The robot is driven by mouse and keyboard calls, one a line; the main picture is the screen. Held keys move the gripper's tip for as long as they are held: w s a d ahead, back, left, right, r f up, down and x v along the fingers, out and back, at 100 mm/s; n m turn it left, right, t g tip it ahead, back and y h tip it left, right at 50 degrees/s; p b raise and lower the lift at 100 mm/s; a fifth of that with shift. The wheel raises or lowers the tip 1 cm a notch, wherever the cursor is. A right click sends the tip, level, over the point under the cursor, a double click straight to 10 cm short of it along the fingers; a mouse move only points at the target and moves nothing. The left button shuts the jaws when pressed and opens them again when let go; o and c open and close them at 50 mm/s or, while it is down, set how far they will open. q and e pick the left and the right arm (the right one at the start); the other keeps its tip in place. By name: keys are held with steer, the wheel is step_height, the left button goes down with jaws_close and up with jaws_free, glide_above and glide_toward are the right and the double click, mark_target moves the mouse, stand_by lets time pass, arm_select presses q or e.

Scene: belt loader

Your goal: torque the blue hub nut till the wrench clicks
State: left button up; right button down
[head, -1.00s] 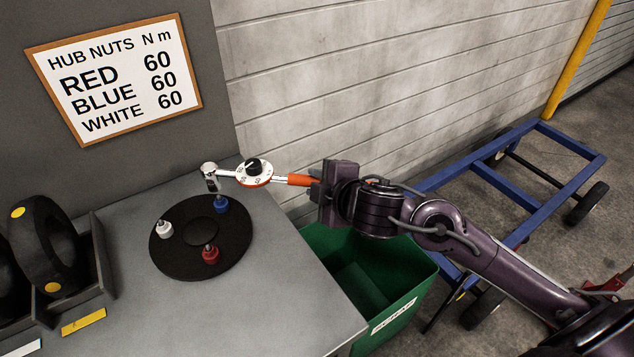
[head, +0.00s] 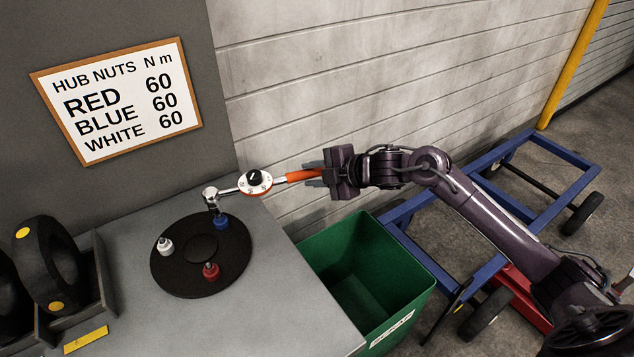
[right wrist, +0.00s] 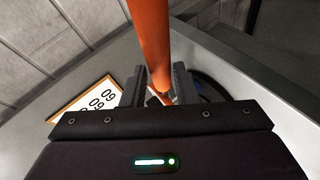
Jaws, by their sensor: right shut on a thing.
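My right gripper (head: 318,175) is shut on the orange handle of the torque wrench (head: 300,176). The handle also shows between the fingers in the right wrist view (right wrist: 152,45). The wrench has a white dial with a black knob, and its socket end points down at the blue hub nut (head: 221,222). The socket looks at or just above the nut; I cannot tell whether it is seated. The blue nut sits on a black round hub (head: 180,279) with a white nut (head: 165,246) and a red nut (head: 210,271). My left gripper is not in view.
A sign (head: 118,101) lists 60 N m for red, blue and white. A green scrap bin (head: 405,311) stands right of the grey bench (head: 275,318). A blue cart (head: 500,207) is behind my right arm. Black wheels (head: 48,262) stand in a rack at left.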

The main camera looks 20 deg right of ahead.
steer(key=w+n+g+y+b, duration=0.2)
steer(key=w+n+b, duration=0.1)
steer(key=w, duration=0.3)
steer(key=shift+d+f+b, duration=0.15)
steer(key=shift+f+b, duration=0.1)
steer(key=shift+b, duration=0.15)
steer(key=shift+y, duration=0.3)
steer(key=shift+f+b, duration=0.6)
steer(key=shift+f, duration=0.5)
stand_by(0.8)
stand_by(0.5)
steer(key=shift+s+d+m+t+h+p, duration=0.1)
steer(key=shift+s+m+t+h+p, duration=0.35)
steer(key=shift+s+p, duration=0.5)
steer(key=shift+s, duration=0.1)
